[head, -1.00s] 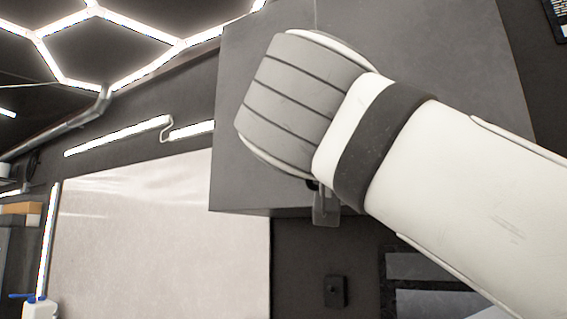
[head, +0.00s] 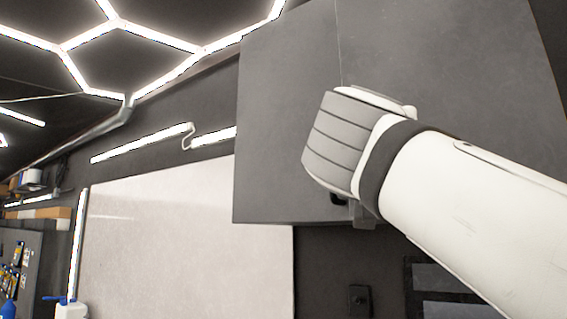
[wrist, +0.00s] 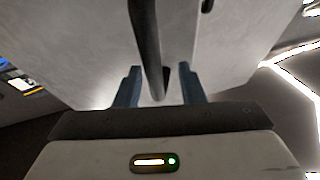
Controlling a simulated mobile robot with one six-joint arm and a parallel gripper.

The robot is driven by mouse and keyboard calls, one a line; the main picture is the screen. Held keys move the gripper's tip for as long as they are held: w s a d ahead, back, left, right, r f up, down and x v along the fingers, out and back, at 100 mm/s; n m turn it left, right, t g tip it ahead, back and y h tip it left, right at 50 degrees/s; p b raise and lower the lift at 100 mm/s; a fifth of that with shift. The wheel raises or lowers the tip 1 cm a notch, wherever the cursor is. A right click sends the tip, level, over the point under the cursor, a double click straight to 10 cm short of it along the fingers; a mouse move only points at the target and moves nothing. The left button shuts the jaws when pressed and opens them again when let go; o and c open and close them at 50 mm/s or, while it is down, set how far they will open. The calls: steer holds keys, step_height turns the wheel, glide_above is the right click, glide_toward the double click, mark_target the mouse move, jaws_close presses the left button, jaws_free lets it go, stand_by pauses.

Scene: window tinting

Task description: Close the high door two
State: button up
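A grey high cabinet (head: 287,120) hangs on the wall in the head view, with a vertical seam between two flat door panels. The right panel (head: 440,60) lies behind my arm; I cannot tell which panel is door two. My gripper (wrist: 160,88) is in front of the cabinet's lower part; its fingertips are hidden in the head view. In the wrist view, two blue-grey fingers stand apart, with a dark bar handle (wrist: 146,45) running between them. I cannot tell whether they touch it. A second dark handle (wrist: 207,5) shows at the top edge.
A large pale board (head: 165,240) is on the wall left of and below the cabinet. A dark wall box (head: 359,298) sits below the cabinet. Lit hexagon ceiling lights (head: 160,38) are at upper left. A white bottle (head: 72,310) stands at lower left.

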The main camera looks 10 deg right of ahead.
steer(key=shift+x, duration=0.8)
steer(key=shift+c, duration=0.2)
steer(key=shift+d, duration=0.1)
jaws_close()
